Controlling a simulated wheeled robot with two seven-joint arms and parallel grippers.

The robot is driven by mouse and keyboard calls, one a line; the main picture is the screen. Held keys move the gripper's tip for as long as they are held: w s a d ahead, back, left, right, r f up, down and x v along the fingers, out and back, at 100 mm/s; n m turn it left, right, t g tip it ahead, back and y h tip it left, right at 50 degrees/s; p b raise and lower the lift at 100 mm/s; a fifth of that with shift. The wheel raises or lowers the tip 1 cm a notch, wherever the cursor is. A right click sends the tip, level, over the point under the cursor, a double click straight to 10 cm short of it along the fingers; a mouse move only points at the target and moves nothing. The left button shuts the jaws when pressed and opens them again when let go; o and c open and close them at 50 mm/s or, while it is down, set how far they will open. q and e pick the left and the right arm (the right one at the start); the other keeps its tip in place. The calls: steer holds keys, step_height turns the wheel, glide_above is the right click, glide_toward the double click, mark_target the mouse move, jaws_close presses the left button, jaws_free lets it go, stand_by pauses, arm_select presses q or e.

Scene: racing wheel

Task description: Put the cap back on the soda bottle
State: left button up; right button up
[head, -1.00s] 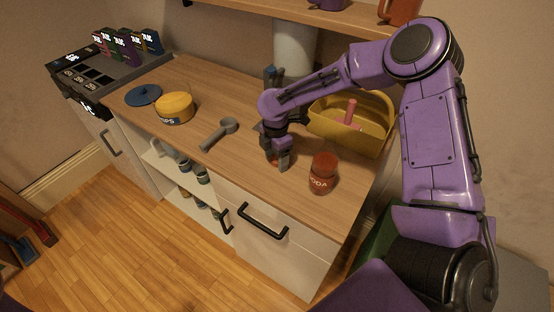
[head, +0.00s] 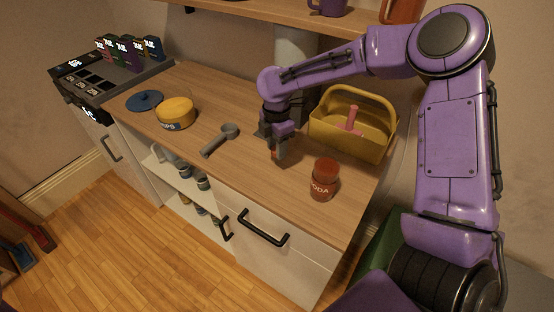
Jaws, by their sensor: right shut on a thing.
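The red soda bottle (head: 323,182) stands upright on the wooden counter near its right front edge; its top looks red-brown. My right gripper (head: 279,158) points down over the counter, left of the bottle and apart from it. Its fingers are shut on a small reddish thing, mostly hidden between them, that looks like the cap. No other loose cap shows on the counter. My left gripper is not in view.
A yellow basket (head: 376,142) with a pink thing inside stands behind the bottle. A grey scoop (head: 215,144), a yellow tin (head: 174,113) and a blue lid (head: 145,101) lie to the left. The counter's front edge is close to the bottle.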

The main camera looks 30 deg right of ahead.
steer(key=shift+r, duration=1.6)
steer(key=a+f+m+b, duration=0.2)
steer(key=a+m, duration=1)
steer(key=m, duration=0.6)
steer(key=shift+b, duration=0.85)
steer(key=shift+s+f, duration=0.15)
